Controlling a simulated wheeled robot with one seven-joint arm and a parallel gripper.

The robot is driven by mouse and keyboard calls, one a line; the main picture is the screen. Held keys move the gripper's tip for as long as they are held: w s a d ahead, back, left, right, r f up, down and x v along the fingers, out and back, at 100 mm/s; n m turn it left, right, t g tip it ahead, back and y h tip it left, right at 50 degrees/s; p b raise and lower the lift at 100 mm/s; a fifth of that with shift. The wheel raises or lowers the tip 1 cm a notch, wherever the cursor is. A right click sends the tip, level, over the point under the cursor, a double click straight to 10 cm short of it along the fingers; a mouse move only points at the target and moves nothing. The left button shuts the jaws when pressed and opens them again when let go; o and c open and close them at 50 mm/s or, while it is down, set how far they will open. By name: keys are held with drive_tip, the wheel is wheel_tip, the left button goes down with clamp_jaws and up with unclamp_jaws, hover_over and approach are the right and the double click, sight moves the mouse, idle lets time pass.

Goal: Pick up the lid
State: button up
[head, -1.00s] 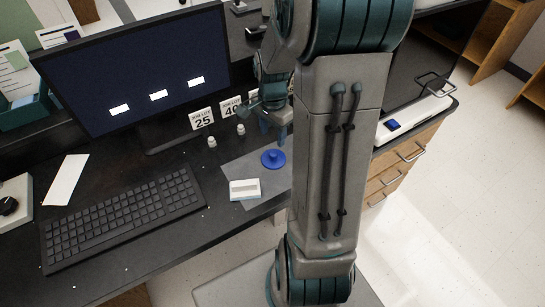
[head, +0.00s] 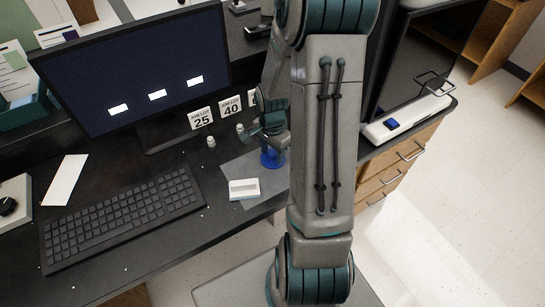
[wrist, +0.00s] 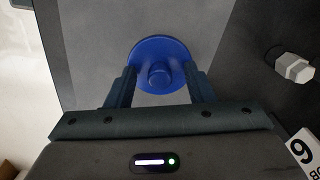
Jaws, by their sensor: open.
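The lid is a round blue disc with a raised knob at its middle. In the wrist view the lid (wrist: 158,52) lies on the grey mat (wrist: 95,45), with the knob between the finger ends. My gripper (wrist: 159,85) is open, one finger on each side of the knob, and I see nothing held. In the head view the lid (head: 266,163) is mostly hidden behind my gripper (head: 271,152), which points down over it. I cannot tell whether the fingers touch the lid.
A white block (head: 244,189) lies on the mat left of the lid. A small white bottle (head: 211,142) and number cards (head: 202,118) stand behind. The keyboard (head: 120,215) and monitor (head: 140,70) are at left. A device with a blue button (head: 392,124) stands at right.

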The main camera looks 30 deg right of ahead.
clamp_jaws()
drive_tip(key=shift+r, duration=0.15)
